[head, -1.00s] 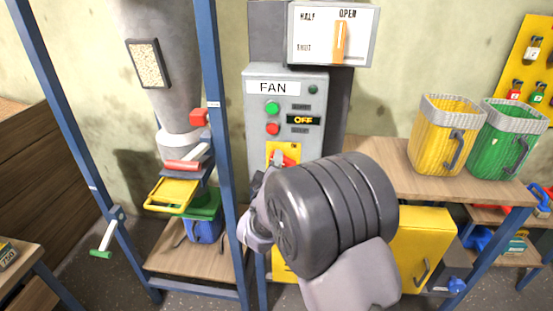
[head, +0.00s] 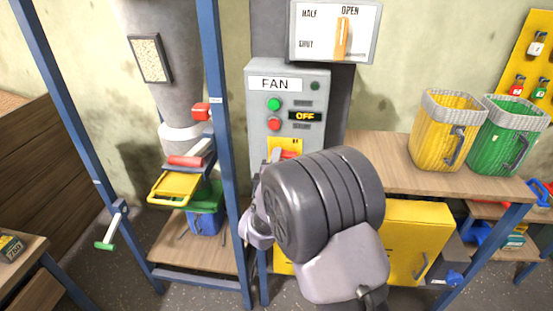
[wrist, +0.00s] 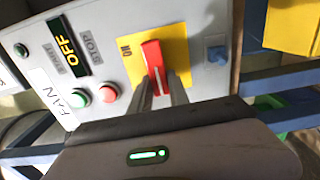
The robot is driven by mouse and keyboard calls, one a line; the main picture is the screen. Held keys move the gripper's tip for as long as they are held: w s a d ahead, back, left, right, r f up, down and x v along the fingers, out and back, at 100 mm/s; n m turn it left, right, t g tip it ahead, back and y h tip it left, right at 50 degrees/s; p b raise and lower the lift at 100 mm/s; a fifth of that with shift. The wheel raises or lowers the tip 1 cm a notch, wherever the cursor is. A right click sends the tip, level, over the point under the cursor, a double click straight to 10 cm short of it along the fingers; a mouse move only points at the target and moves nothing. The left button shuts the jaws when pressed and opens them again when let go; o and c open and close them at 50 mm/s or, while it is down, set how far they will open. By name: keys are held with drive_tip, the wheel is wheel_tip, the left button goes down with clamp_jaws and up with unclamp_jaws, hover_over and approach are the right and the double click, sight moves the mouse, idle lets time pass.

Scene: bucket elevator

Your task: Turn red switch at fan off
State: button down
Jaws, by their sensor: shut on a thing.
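The grey fan panel (head: 260,125) stands in the middle of the head view, with a "FAN" label, a green button (head: 274,104), a red button (head: 275,124) and a display reading "OFF" (head: 305,116). The red switch (wrist: 153,62) sits on a yellow plate (wrist: 177,42) in the wrist view, beside the word "ON". My gripper (wrist: 158,90) is shut on the red switch's near end, one finger on each side. In the head view my wrist hides most of the switch and the plate's lower part.
A blue post (head: 226,150) stands close left of the panel. A wooden bench (head: 385,160) with a yellow basket (head: 445,135) and a green basket (head: 505,138) is at the right. A lever box (head: 365,35) hangs above the panel. A yellow cabinet (head: 425,235) is below the bench.

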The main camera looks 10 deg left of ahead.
drive_tip(key=c, duration=1.2)
unclamp_jaws()
drive_tip(key=shift+c, duration=0.2)
drive_tip(key=s, duration=1.7)
drive_tip(key=shift+s+a+p, duration=0.25)
drive_tip(key=shift+a+p, duration=0.05)
drive_tip(key=shift+p, duration=0.1)
